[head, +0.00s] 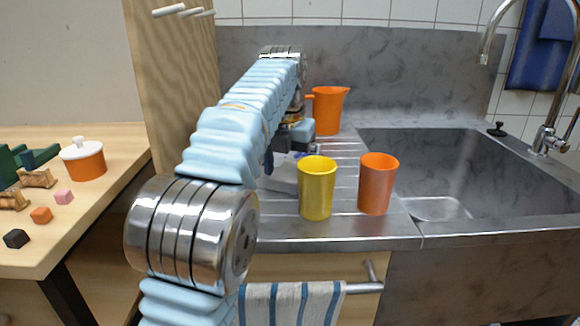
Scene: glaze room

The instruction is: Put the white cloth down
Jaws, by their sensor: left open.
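A white cloth (283,178) appears as a pale patch on the ribbed metal drainboard (345,226), left of the yellow cup. My arm and the yellow cup hide part of it. My left gripper (288,155) is above and just behind the cloth, at the end of the light blue sleeved arm. Its jaws are open, though the fingers are small and partly hidden by the arm. I cannot tell whether they touch the cloth. My right gripper is not in view.
A yellow cup (317,190) and an orange cup (378,185) stand near the drainboard's front. An orange jug (328,110) stands behind. The sink (450,175) is right. A striped towel (290,304) hangs on the rail (362,288). A side table (95,215) at left holds small blocks.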

